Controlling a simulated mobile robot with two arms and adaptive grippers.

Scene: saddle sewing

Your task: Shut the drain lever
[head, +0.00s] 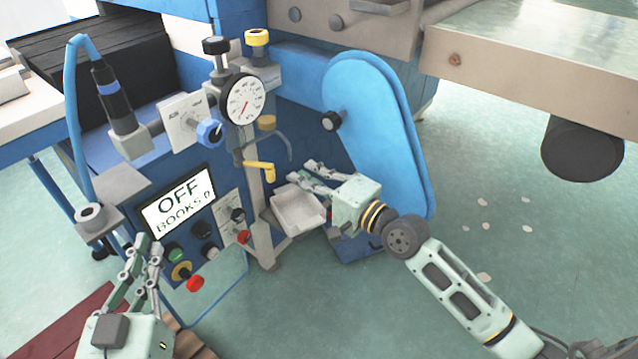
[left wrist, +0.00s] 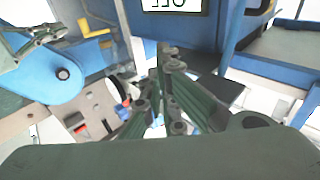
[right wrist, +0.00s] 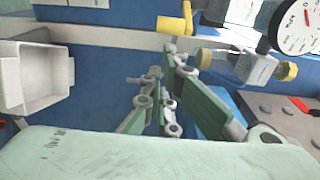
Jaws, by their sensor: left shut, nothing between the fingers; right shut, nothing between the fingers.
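The yellow drain lever (head: 262,169) is on the lower part of the metal column, below the round gauge (head: 243,100). It lies nearly level, with its end bent down. It also shows at the top of the right wrist view (right wrist: 175,24). My right gripper (head: 298,174) is shut and empty, to the right of the lever and apart from it, above a white tray (head: 299,210). My left gripper (head: 147,244) is shut and empty at the lower left, in front of the button panel.
A screen (head: 178,205) reads OFF. Below it are a green button (head: 175,254), a red button (head: 194,284) and other knobs. A blue rounded cover (head: 375,130) stands behind my right arm. A curved dark tube (head: 286,147) hangs just above the lever.

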